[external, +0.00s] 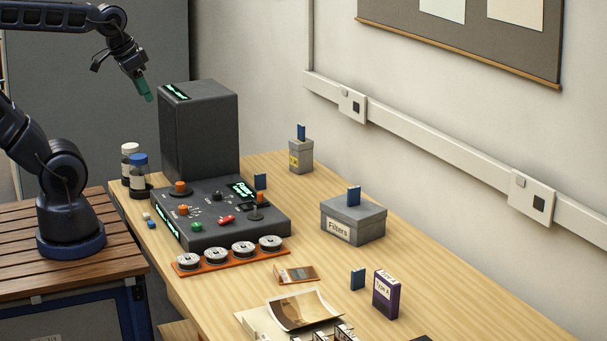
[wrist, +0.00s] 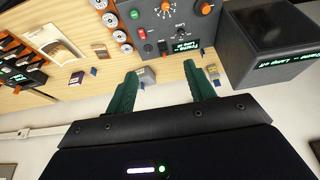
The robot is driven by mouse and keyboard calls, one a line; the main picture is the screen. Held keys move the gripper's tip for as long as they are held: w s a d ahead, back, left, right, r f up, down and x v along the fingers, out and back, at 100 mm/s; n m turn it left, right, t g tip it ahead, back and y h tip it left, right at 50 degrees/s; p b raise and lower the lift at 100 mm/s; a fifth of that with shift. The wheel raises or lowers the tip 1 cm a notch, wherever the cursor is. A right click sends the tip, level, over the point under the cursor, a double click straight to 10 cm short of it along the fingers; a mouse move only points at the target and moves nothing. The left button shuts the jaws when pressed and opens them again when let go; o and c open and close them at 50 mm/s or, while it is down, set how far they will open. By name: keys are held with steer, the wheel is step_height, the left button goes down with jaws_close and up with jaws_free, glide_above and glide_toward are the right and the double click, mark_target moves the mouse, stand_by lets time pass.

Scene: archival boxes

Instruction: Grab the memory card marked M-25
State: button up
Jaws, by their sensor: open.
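Several small blue cards that look like memory cards are in the external view. One stands on the small grey box (external: 301,132), one at the control panel's far edge (external: 260,181), one on the Filters box (external: 354,196), and one on the table beside a purple box (external: 358,279). Their markings are too small to read, so I cannot tell which is M-25. My gripper (external: 145,90) is high at the upper left, beside the tall dark box and away from the cards. In the wrist view my gripper (wrist: 160,70) has its green fingers apart, with nothing held between them.
The tall dark box (external: 199,135) stands behind the control panel (external: 205,235). The Filters box (external: 343,230) stands near the wall, and the purple Type A box (external: 386,294) is at the front. Reels (external: 243,249), photos (external: 302,309) and bottles (external: 139,172) occupy other spots. The right tabletop has bare wood.

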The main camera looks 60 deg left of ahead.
steer(key=shift+o, duration=0.5)
steer(key=w+d+m, duration=0.4)
steer(key=w+d, duration=0.2)
steer(key=w, duration=0.7)
steer(key=m+g+h, duration=0.4)
steer(key=m+h, duration=0.1)
steer(key=m, duration=0.8)
glide_above(359, 270)
steer(key=a, duration=0.4)
step_height(359, 270, down, 28)
steer(key=x, duration=1)
steer(key=shift+s+a+f, duration=0.15)
steer(key=shift+s+f, duration=0.05)
steer(key=shift+f, duration=0.25)
steer(key=shift+y, duration=0.3)
steer(key=c, duration=1.1)
steer(key=shift+o, duration=0.2)
steer(key=shift+r, duration=0.1)
